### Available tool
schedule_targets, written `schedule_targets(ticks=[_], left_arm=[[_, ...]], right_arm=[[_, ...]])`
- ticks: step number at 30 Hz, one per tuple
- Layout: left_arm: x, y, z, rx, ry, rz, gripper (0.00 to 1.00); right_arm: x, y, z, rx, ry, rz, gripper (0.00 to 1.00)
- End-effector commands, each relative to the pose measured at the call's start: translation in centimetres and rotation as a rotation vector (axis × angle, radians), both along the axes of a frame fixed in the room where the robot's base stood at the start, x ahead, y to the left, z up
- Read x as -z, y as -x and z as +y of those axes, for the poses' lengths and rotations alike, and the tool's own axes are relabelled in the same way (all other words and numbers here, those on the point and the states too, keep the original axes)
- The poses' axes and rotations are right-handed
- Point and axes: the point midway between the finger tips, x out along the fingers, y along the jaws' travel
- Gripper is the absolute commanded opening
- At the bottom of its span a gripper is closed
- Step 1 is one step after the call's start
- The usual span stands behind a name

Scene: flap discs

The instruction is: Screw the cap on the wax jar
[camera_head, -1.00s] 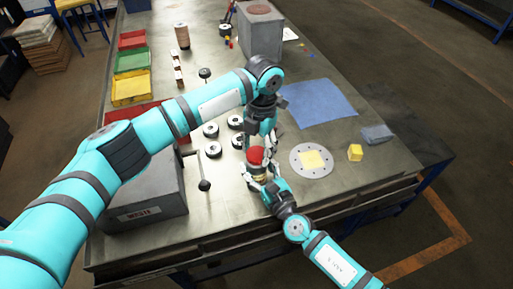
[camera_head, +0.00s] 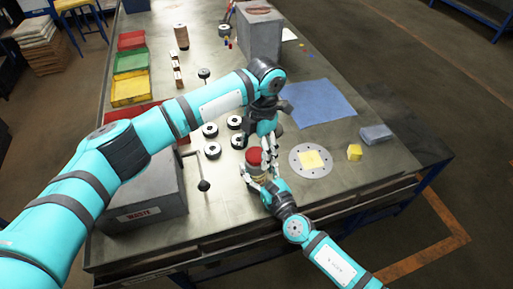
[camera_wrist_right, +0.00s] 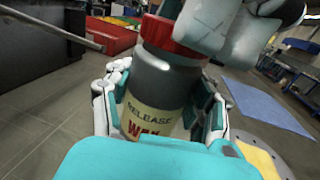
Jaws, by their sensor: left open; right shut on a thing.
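The wax jar (camera_wrist_right: 158,92) is a grey bottle with a cream "RELEASE WAX" label, upright in the right wrist view. Its red cap (camera_wrist_right: 172,35) sits on top of the jar; I cannot tell how tightly. The red cap also shows in the head view (camera_head: 255,156), near the table's front. My right gripper (camera_head: 257,179) is shut on the jar's body, with a finger on each side in the right wrist view (camera_wrist_right: 160,108). My left gripper (camera_head: 268,152) is open close beside the cap, pointing down; whether it touches is unclear.
Several flap discs (camera_head: 210,130) lie left of the jar. A grey waste box (camera_head: 150,190) stands at the front left. A round plate with a yellow square (camera_head: 299,165), a yellow block (camera_head: 354,152) and a blue cloth (camera_head: 318,103) lie to the right.

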Motion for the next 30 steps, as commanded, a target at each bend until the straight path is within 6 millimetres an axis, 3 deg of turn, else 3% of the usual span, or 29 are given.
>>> schedule_targets(ticks=[12, 22, 26, 30], left_arm=[[-4.4, 0.0, -0.1, 0.001, 0.001, -0.001, 0.74], [-4.4, 0.0, -0.1, -0.013, 0.000, -0.001, 0.71], [-4.5, 0.0, 0.0, -0.112, -0.006, -0.012, 0.71], [-4.7, 0.0, 0.0, -0.356, -0.020, -0.038, 0.71]], right_arm=[[0.0, 0.0, 0.0, 0.000, 0.000, 0.000, 0.00], [0.0, 0.0, 0.0, 0.000, 0.000, -0.001, 0.00], [0.0, 0.0, 0.0, 0.000, 0.000, -0.001, 0.00], [0.0, 0.0, 0.0, 0.001, 0.000, -0.001, 0.00]])
